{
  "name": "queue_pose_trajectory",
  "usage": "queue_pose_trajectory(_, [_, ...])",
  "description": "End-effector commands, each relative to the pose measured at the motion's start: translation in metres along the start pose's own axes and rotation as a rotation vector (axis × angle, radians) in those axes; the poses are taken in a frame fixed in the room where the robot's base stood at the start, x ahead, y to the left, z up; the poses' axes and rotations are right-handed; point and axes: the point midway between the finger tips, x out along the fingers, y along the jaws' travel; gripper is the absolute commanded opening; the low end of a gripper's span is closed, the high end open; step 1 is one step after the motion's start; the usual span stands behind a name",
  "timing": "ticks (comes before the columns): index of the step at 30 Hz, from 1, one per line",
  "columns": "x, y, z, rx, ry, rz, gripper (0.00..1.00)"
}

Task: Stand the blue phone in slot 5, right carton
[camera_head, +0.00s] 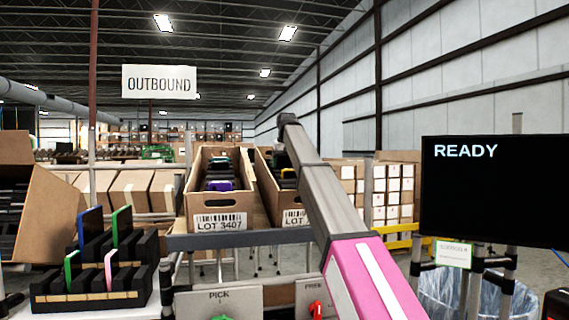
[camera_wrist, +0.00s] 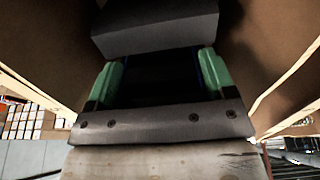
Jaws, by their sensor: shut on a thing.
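In the wrist view my gripper (camera_wrist: 160,76) has its two green fingers on either side of a dark thing (camera_wrist: 158,85) with thin blue edges, likely the blue phone; it is shut on it, between brown carton walls. In the head view my arm reaches to the right carton (camera_head: 296,217), and my gripper is hidden there. The right carton is tilted, partly behind my arm, with dark and yellow things inside. A black slotted rack (camera_head: 92,299) at the left holds another upright blue phone (camera_head: 91,224), two green phones (camera_head: 121,222) and a pink phone (camera_head: 109,268). Slot numbers cannot be read.
The left carton (camera_head: 219,222), marked LOT 3407, stands beside the right one and holds several phones. A grey rail (camera_head: 230,239) runs in front of both. A screen reading READY (camera_head: 495,190) stands at the right. An open brown box (camera_head: 42,215) is behind the rack.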

Motion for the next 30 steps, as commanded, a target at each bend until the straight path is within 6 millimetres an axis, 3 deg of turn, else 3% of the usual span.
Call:
queue_pose_trajectory(1, [0.021,0.0,0.01,0.0,-0.02,0.001,0.56])
queue_pose_trajectory(11, [0.022,0.0,0.015,0.0,-0.026,0.001,0.56])
queue_pose_trajectory(12, [0.022,0.0,0.016,0.0,-0.026,0.001,0.9])
queue_pose_trajectory(13, [0.022,0.0,0.016,0.0,-0.026,0.001,0.95])
queue_pose_trajectory(19, [0.02,0.0,0.018,0.0,-0.025,0.001,0.95])
queue_pose_trajectory(23, [0.007,0.0,0.017,0.0,-0.021,0.001,0.95])
queue_pose_trajectory(25, [-0.004,0.0,0.017,0.0,-0.017,0.002,1.0])
queue_pose_trajectory(30, [-0.044,0.0,0.012,0.0,-0.004,0.001,1.0])
